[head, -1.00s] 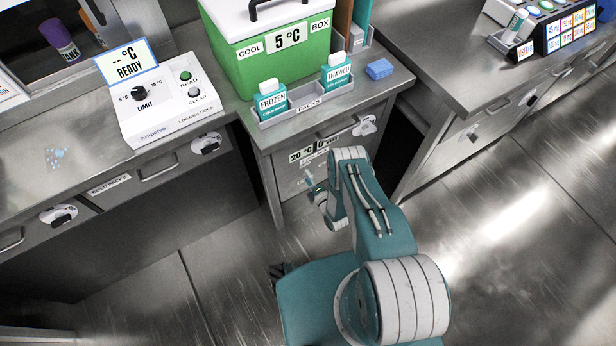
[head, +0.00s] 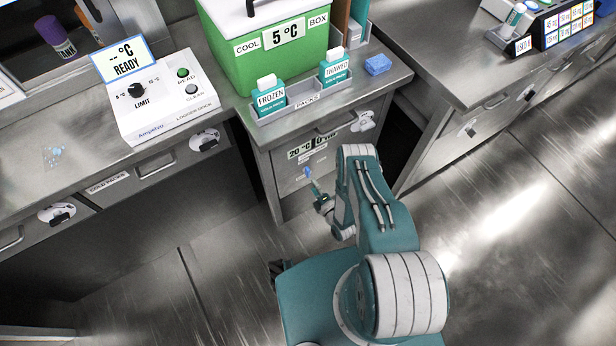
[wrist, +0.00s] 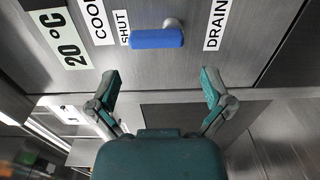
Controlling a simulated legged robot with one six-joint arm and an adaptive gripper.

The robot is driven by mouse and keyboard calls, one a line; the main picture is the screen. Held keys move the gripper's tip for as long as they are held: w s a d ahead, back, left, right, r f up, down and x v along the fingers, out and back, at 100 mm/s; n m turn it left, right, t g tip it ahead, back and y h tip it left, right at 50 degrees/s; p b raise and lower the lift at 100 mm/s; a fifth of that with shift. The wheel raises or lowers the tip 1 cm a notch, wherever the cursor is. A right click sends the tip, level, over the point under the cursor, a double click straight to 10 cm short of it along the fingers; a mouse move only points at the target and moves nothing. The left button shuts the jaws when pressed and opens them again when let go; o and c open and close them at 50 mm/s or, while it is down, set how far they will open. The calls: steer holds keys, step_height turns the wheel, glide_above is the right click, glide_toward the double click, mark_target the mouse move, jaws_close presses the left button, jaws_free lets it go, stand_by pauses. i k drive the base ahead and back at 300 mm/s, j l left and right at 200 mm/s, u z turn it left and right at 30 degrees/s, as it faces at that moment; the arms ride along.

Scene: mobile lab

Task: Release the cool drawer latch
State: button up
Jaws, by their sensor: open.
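The drawer under the green cool box (head: 285,62) has a white latch (head: 363,121) with a dark centre at the right of its front. Whether that latch is locked is too small to tell. Lower on this cabinet front is a blue handle (head: 307,172). In the wrist view the blue handle (wrist: 157,39) lies crosswise between labels reading COOL, SHUT and DRAIN. My gripper (head: 319,190) is low in front of the cabinet, below and right of the blue handle. In the wrist view my gripper (wrist: 160,76) is open and empty, its fingers apart from the handle.
A rack (head: 310,101) with FROZEN and THAWED packs and a blue block (head: 377,65) stand on the counter. The logger dock (head: 170,100) is at left, above drawers with similar white latches (head: 205,140). Another counter (head: 450,75) stands at right. Floor is clear around my base.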

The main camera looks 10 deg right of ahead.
mark_target(364, 126)
steer(key=k+l, duration=0.25)
steer(key=k, duration=0.25)
steer(key=k+l, duration=0.2)
steer(key=k, duration=0.25)
